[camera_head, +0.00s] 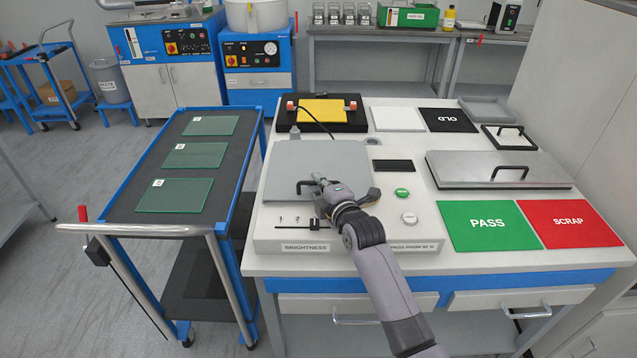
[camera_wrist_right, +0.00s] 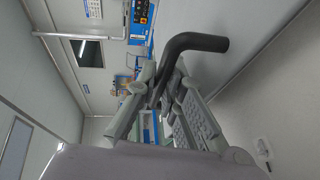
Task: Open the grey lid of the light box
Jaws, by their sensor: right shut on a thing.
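The light box (camera_head: 262,238) stands at the front left of the white table, with "BRIGHTNESS" printed on its front. Its grey lid (camera_head: 325,160) appears to lie flat on top. A black handle (camera_head: 303,185) is at the lid's front edge, partly hidden by my right gripper (camera_head: 322,181). My right gripper is shut on this handle. The right wrist view shows the dark bar of the handle (camera_wrist_right: 198,42) running between the fingers (camera_wrist_right: 158,90). My left gripper is in neither view.
Green PASS (camera_head: 487,224) and red SCRAP (camera_head: 568,223) mats lie to the right. A metal cover with a handle (camera_head: 460,170) lies behind them. A yellow panel in a black frame (camera_head: 322,111) is behind the box.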

